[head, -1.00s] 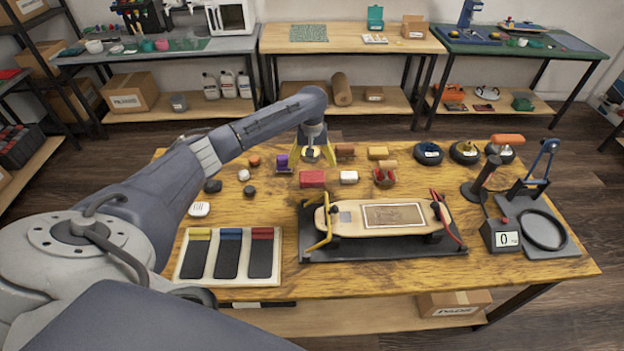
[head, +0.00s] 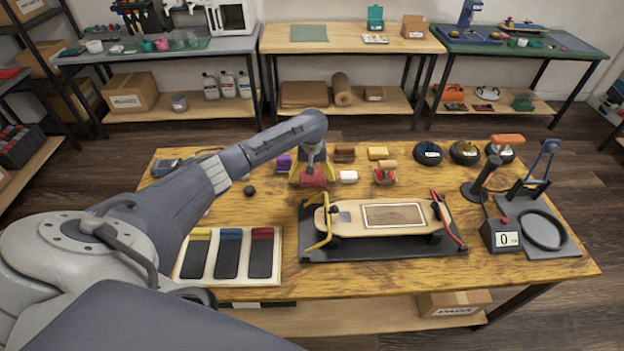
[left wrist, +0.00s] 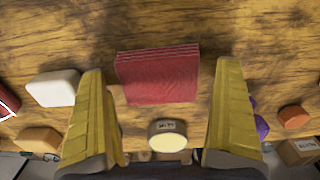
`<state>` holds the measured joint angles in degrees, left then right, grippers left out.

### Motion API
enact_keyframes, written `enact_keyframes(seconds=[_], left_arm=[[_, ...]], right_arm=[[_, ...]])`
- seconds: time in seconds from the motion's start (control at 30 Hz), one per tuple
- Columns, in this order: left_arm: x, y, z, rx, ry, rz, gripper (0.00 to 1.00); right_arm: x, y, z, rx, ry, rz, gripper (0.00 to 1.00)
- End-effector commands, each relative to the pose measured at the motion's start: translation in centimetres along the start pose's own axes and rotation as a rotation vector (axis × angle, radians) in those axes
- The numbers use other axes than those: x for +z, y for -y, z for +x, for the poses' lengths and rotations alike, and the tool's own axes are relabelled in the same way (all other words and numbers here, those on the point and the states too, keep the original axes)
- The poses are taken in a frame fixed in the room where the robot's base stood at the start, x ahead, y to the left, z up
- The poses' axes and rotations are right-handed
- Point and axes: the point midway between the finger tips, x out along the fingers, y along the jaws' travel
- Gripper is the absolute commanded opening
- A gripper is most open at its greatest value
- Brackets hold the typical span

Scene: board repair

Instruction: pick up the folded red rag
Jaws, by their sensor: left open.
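The folded red rag (head: 313,178) lies on the wooden table behind the skateboard deck. It also shows in the left wrist view (left wrist: 158,78), as a stack of several red layers between and just ahead of my fingers. My left gripper (head: 313,174) is over the rag with its yellow fingers spread. In the left wrist view the left gripper (left wrist: 160,115) is open, one finger on each side, with nothing held. I cannot tell the exact height of the fingertips above the table. My right gripper is not in view.
A white block (head: 348,177) sits close to the right of the rag. A purple item (head: 284,162) is at its left, and a small round tin (left wrist: 167,134) shows between the fingers. The skateboard deck (head: 350,217) on its black stand is in front.

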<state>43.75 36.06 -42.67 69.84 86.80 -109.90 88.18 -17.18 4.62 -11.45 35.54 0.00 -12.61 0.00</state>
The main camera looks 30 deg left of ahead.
Motion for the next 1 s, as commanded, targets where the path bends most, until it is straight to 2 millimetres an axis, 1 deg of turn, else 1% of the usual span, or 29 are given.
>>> enact_keyframes(seconds=[0.13, 0.4, 0.5, 0.77, 0.87, 1.0], left_arm=[[0.0, 0.0, 0.0, 0.000, 0.000, 0.000, 1.00], [0.0, 0.0, 0.0, 0.000, 0.000, 0.000, 0.69], [0.0, 0.0, 0.0, 0.000, 0.000, -0.001, 0.58], [0.0, 0.0, -0.1, 0.001, 0.000, -0.001, 0.58], [0.0, 0.0, -0.5, 0.002, 0.000, -0.001, 0.58], [-0.1, 0.0, -1.6, 0.001, -0.001, 0.000, 0.58]], right_arm=[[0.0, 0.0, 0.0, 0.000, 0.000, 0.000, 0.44], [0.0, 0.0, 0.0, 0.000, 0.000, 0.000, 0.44], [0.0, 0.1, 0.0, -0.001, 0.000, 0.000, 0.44], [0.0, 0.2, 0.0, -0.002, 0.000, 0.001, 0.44], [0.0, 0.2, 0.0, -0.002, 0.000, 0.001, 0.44], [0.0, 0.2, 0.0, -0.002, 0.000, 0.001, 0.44]])
